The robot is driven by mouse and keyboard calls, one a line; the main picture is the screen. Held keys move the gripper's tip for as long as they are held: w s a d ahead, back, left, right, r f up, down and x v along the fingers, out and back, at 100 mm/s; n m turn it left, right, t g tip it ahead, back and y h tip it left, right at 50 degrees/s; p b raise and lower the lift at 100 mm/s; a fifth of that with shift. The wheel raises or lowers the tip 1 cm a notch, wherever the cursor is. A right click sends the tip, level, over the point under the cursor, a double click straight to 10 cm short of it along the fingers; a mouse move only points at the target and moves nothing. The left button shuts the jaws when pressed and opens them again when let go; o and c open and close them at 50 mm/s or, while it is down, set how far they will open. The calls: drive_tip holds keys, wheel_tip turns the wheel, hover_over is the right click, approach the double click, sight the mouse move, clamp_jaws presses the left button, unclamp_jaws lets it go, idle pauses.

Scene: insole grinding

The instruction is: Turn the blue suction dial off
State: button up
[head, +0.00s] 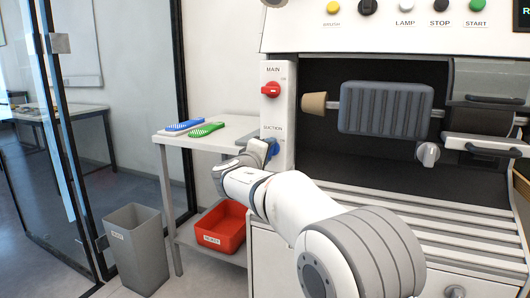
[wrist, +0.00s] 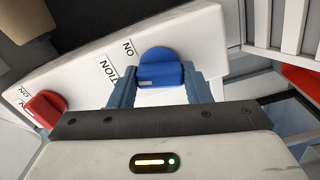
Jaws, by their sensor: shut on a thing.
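The blue suction dial (wrist: 160,70) sits on the white switch panel (wrist: 95,75), between the two blue fingers of my gripper (wrist: 154,88). My gripper is shut on the dial, one finger on each side. In the head view the dial (head: 272,148) shows at the lower part of the panel under the SUCTION label, partly hidden by my gripper (head: 262,148). An ON mark is printed on the panel near the dial; the dial's exact pointing is hard to read.
The red main dial (head: 270,89) is above on the same panel. A side table (head: 225,133) with blue and green insoles stands to the left. A red bin (head: 220,226) and grey bin (head: 137,250) are below. The grinder roller (head: 385,108) is to the right.

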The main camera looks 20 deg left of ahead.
drive_tip(key=shift+f+n, duration=0.25)
drive_tip(key=shift+n, duration=1.35)
drive_tip(key=o, duration=0.9)
drive_tip(key=shift+a+p, duration=0.1)
drive_tip(key=shift+p, duration=0.2)
drive_tip(key=shift+c, duration=0.2)
drive_tip(key=shift+o, duration=0.6)
drive_tip(key=shift+r, duration=0.15)
drive_tip(key=shift+s, duration=0.15)
drive_tip(key=s, duration=0.7)
drive_tip(key=shift+s+a, duration=0.25)
drive_tip(key=shift+s, duration=0.1)
